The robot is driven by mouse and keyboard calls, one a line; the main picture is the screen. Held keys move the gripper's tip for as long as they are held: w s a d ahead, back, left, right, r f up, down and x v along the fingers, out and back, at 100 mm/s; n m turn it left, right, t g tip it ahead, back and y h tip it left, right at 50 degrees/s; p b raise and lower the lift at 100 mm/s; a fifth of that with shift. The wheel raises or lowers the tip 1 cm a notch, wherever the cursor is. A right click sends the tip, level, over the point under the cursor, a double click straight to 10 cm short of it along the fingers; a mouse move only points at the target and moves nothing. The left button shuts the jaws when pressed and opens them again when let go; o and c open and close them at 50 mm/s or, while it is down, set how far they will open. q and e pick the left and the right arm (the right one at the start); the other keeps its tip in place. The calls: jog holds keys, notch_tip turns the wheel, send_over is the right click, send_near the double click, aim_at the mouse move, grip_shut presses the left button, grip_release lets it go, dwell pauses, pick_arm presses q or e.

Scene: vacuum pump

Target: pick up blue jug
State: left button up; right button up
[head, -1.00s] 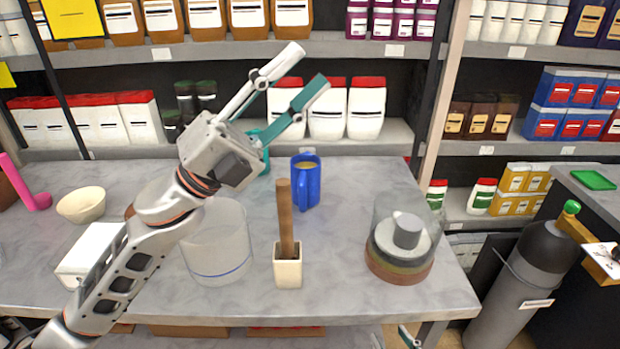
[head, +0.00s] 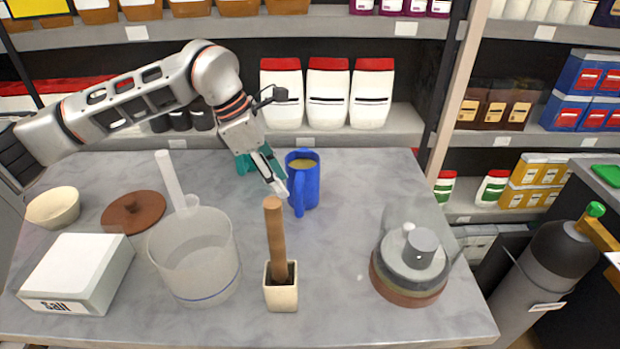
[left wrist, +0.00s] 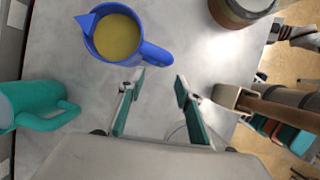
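The blue jug (head: 304,185) stands upright on the grey table with a yellowish content inside; its handle faces the front. In the left wrist view the jug (left wrist: 112,42) is at the upper left, and its handle reaches towards the gap between the fingers. My left gripper (head: 278,183) points down, just left of the jug in the head view. In the left wrist view my left gripper (left wrist: 160,82) is open, with nothing between its fingers. The handle is close to one fingertip; I cannot tell whether they touch. My right gripper is not in view.
A clear beaker (head: 195,258), a holder (head: 282,290) with a wooden-handled tool (head: 275,235) and a vacuum chamber (head: 411,262) stand in front. A white box (head: 78,270) and bowl (head: 53,207) are left.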

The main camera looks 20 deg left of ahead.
aim_at(297, 213)
pick_arm(q)
jog(key=x, duration=0.3)
jog(key=d+p+x, duration=0.1)
jog(key=x, duration=0.3)
jog(key=shift+s+r, duration=0.1)
jog(key=shift+r, duration=0.15)
jog(key=shift+d+f, duration=0.1)
jog(key=shift+f, duration=0.25)
grip_shut()
jog(key=shift+r, duration=0.1)
